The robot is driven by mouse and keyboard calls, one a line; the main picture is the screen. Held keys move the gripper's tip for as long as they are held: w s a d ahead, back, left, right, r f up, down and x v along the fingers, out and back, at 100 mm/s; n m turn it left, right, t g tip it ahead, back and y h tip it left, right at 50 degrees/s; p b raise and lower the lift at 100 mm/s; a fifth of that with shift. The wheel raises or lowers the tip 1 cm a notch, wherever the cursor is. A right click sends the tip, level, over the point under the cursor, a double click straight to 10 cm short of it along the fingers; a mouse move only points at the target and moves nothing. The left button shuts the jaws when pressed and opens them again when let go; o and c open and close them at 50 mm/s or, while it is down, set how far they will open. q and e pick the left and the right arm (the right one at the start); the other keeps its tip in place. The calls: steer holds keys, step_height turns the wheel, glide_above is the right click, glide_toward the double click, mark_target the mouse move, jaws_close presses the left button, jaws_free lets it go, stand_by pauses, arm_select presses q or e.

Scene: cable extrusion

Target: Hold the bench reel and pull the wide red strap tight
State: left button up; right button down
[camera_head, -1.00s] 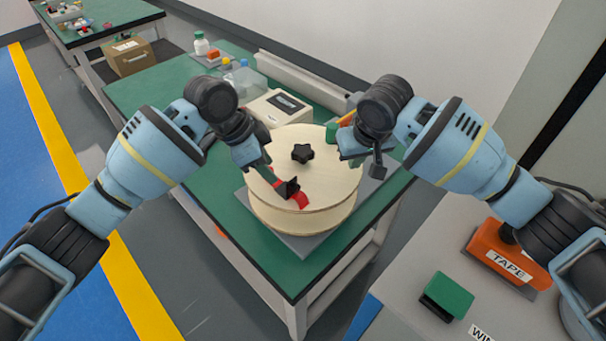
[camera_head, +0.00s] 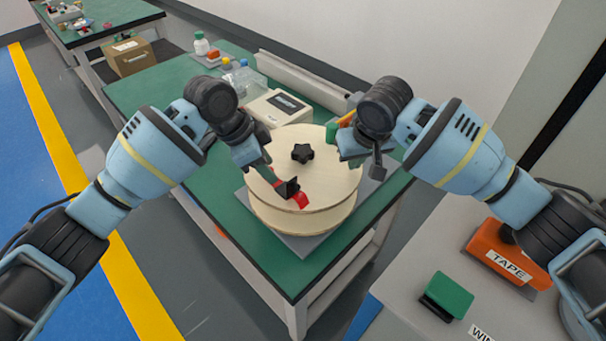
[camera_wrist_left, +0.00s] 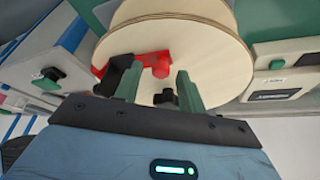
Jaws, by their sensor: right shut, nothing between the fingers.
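The bench reel (camera_head: 322,205) is a pale wooden drum with a black star knob (camera_head: 302,153) on top; it stands on a grey plate (camera_head: 250,210) on the green bench. The wide red strap (camera_head: 284,187) shows at the reel's front, beside a black block. My left gripper (camera_head: 272,180) is over the reel's left side. In the left wrist view its green fingers (camera_wrist_left: 158,80) are apart, with the red strap (camera_wrist_left: 150,60) just beyond them. I see nothing gripped there. My right gripper (camera_head: 365,167) is shut and empty at the reel's right edge.
A white device (camera_head: 275,107) and a clear bin (camera_head: 245,82) stand behind the reel on the green bench (camera_head: 155,95). At lower right, a grey surface holds an orange tape dispenser (camera_head: 508,255) and a green block (camera_head: 447,296). The bench's left front is clear.

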steer(key=shift+s+f, duration=0.1)
steer(key=shift+f, duration=0.5)
arm_select(q)
steer(key=c, duration=0.9)
arm_select(e)
steer(key=shift+f, duration=0.15)
